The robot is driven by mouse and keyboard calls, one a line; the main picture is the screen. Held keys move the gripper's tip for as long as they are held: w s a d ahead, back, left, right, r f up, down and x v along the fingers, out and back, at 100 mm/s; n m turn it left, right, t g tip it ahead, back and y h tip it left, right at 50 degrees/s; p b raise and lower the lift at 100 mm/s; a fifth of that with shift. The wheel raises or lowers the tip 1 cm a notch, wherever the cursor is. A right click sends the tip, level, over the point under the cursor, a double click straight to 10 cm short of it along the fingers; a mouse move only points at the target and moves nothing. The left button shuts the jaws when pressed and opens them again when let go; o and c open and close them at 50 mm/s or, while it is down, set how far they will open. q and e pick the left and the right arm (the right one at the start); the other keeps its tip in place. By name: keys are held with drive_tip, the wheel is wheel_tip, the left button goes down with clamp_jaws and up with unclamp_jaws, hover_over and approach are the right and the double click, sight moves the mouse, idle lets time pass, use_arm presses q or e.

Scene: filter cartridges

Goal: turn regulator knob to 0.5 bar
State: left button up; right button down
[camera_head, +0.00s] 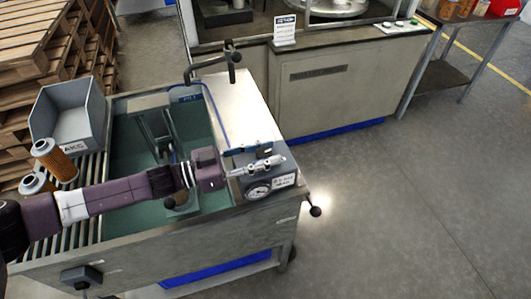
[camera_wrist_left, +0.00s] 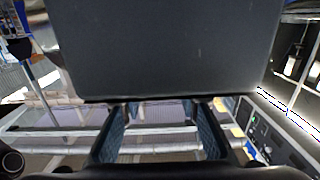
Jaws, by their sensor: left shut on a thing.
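The regulator (camera_head: 235,187) is a grey box on the front right corner of the wash station. A round white dial gauge (camera_head: 258,191) sits on its front, its reading too small to make out. A white label with dark print (camera_head: 284,181) is right of the gauge. My left gripper (camera_head: 262,165) reaches over the regulator's top, just above the gauge, and is shut on the regulator knob, which the gripper mostly hides. In the left wrist view my two fingers (camera_wrist_left: 162,135) show below a large dark grey block that covers the upper middle. My right gripper is not in view.
The station's green basin (camera_head: 125,165) lies under my left arm. A grey bin (camera_head: 68,115) and two orange filter cartridges (camera_head: 53,158) are on the left slatted rack. A black-knobbed lever (camera_head: 314,211) sticks out at the right corner. The floor to the right is clear.

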use_arm(q)
drive_tip(key=shift+w+m+g+h+b, duration=0.15)
drive_tip(key=shift+m+g+h+b, duration=0.15)
drive_tip(key=shift+m+g+b, duration=0.55)
drive_tip(key=shift+m+g, duration=0.45)
drive_tip(key=shift+g, duration=0.7)
drive_tip(key=shift+r, duration=0.1)
drive_tip(key=o, duration=1.2)
drive_tip(key=shift+a, duration=0.3)
drive_tip(key=s+a, duration=0.1)
drive_tip(key=a, duration=1)
drive_tip(key=shift+s+a, duration=0.2)
drive_tip(key=shift+s, duration=0.1)
